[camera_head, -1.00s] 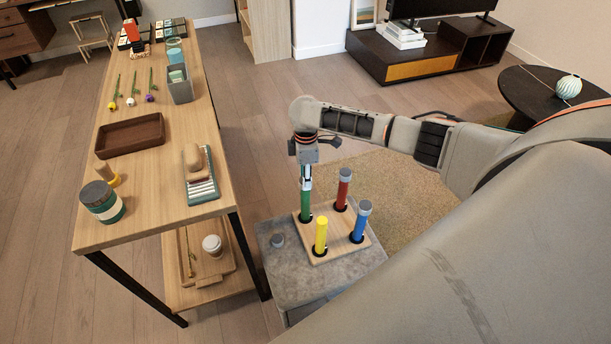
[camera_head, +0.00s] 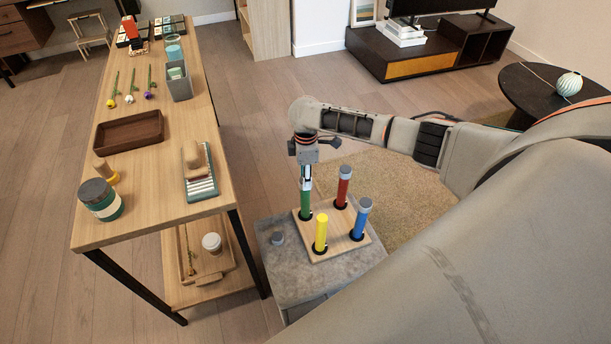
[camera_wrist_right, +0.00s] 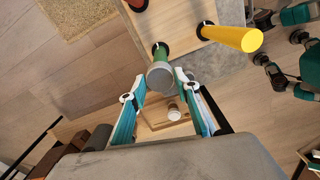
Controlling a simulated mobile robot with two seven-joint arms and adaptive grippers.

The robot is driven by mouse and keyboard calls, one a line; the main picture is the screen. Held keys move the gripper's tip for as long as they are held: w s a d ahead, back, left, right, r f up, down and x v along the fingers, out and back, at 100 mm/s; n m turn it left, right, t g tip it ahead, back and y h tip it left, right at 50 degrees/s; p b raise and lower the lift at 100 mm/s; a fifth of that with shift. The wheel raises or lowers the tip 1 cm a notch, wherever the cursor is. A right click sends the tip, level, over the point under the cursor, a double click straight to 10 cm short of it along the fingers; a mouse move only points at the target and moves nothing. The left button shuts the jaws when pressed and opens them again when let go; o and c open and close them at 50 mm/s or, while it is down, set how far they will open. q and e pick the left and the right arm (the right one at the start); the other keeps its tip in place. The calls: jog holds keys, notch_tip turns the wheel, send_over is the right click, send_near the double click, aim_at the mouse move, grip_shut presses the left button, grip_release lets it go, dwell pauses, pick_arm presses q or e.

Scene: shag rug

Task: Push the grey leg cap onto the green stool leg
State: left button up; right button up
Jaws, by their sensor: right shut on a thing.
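The stool seat (camera_head: 327,252) is a light wood board with green, yellow, red and blue legs standing up. My right gripper (camera_head: 306,184) points down over the green leg (camera_head: 305,207). In the right wrist view, my right gripper (camera_wrist_right: 160,83) is shut on the grey leg cap (camera_wrist_right: 160,76), which sits in line with the top of the green leg (camera_wrist_right: 162,54). How far the cap is over the leg end is hidden. The red leg (camera_head: 343,189) and blue leg (camera_head: 360,224) carry grey caps. The yellow leg (camera_head: 321,232) is bare. My left gripper is not in view.
The seat lies on a small grey table (camera_head: 290,282), with a loose grey cap (camera_head: 277,238) at its left. A long wooden table (camera_head: 155,195) with a brown tray (camera_head: 128,133), jar (camera_head: 101,200) and other items stands at the left.

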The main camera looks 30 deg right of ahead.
jog(key=shift+f, duration=0.25)
dwell(0.3)
jog(key=o, duration=0.8)
jog(key=shift+r, duration=0.1)
notch_tip(320, 180, up, 12)
jog(key=s+a+f+m+t+y, duration=0.2)
jog(key=s+a+f, duration=0.5)
jog(key=a, duration=0.4)
jog(key=s+a+f+m+t+y, duration=0.1)
jog(key=s+a+f+t+y, duration=0.2)
jog(key=a+f, duration=0.75)
jog(key=s+d+r+m+t+h, duration=0.1)
jog(key=s+d+m+t, duration=0.1)
jog(key=s, duration=0.5)
jog(key=s+d+r+m+t+h, duration=0.1)
jog(key=s+d+m+t, duration=0.1)
jog(key=s, duration=0.6)
jog(key=shift+s+d+r+m+t, duration=0.2)
jog(key=shift+r+m+t, duration=0.15)
jog(key=shift+m+t, duration=0.4)
